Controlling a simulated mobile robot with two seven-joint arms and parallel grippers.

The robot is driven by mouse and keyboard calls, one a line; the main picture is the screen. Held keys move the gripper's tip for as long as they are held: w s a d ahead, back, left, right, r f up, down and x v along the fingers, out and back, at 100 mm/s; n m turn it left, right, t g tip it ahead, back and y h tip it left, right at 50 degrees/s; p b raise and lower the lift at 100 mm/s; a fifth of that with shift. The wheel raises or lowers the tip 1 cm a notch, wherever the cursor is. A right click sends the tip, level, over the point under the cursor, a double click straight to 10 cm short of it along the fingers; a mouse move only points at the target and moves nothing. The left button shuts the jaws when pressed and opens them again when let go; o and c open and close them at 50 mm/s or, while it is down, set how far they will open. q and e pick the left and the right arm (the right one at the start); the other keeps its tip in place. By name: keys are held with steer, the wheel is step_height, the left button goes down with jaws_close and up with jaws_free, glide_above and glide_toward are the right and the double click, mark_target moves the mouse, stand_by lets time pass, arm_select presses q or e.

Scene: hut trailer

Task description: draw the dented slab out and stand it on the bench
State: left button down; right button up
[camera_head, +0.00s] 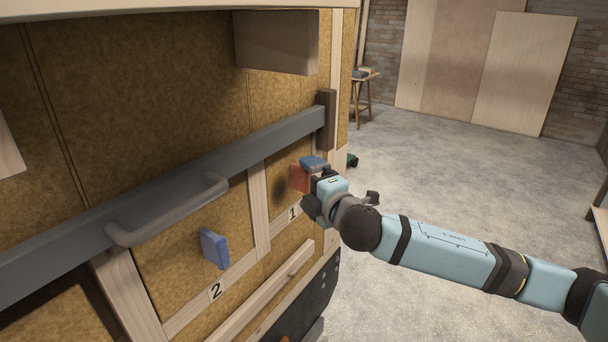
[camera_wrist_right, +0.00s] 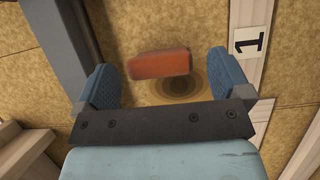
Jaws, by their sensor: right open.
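An orange-red slab (camera_head: 298,177) sticks out from the wall panel marked 1. In the right wrist view, the slab (camera_wrist_right: 161,64) lies between the two blue finger pads, with a gap on each side. My right gripper (camera_head: 309,181) is open around it and hides part of it in the head view. A blue slab (camera_head: 214,249) sticks out from the panel marked 2, away from the gripper. I see no clear dent on either slab. A small wooden stool or bench (camera_head: 364,94) stands far back. My left gripper is not in view.
A grey rail (camera_head: 268,134) with a curved handle (camera_head: 170,222) crosses the wall above the panels. A dark round mark (camera_wrist_right: 181,88) is on the panel behind the orange-red slab. The concrete floor (camera_head: 450,165) to the right is mostly clear.

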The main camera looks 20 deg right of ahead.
steer(key=shift+x, duration=1.4)
steer(key=shift+c, duration=0.3)
steer(key=c, duration=1)
steer(key=shift+r+p, duration=0.1)
steer(key=shift+p, duration=0.25)
steer(key=shift+s+d, duration=0.1)
steer(key=shift+s, duration=0.05)
steer(key=shift+s+d, duration=1.1)
steer(key=shift+s, duration=0.3)
steer(key=shift+s+d, duration=1.05)
steer(key=shift+s, duration=0.35)
